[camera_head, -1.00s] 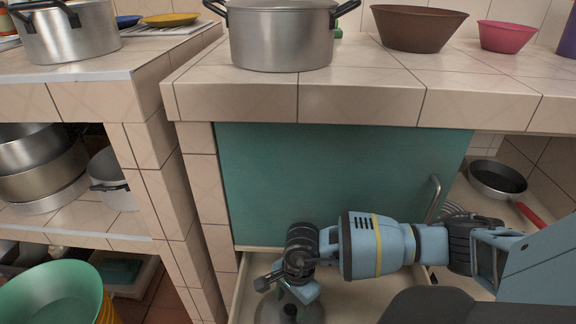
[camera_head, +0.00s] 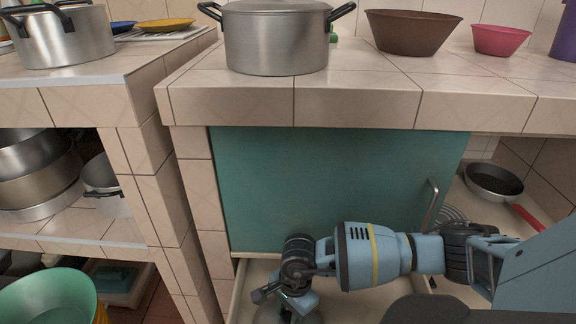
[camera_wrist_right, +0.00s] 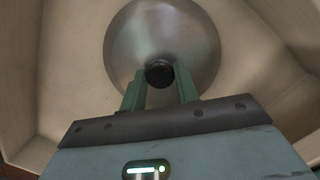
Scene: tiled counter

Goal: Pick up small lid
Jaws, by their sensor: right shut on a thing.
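The small lid (camera_wrist_right: 165,38) is a round, shiny metal lid with a dark knob (camera_wrist_right: 159,74) in the right wrist view. It is inside the open drawer (camera_wrist_right: 65,65). My right gripper (camera_wrist_right: 160,85) is shut on the knob, one green finger on each side. In the head view my right gripper (camera_head: 285,300) reaches down into the drawer, and only part of the lid (camera_head: 268,314) shows beneath it at the bottom edge. I cannot tell whether the lid touches the drawer floor. My left gripper is not in view.
A teal cabinet front (camera_head: 320,190) with a metal handle stands behind the arm. Above it, the tiled counter (camera_head: 350,95) holds a steel pot (camera_head: 276,42), a brown bowl (camera_head: 412,32) and a pink bowl (camera_head: 500,39). A frying pan (camera_head: 494,182) sits on the right shelf.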

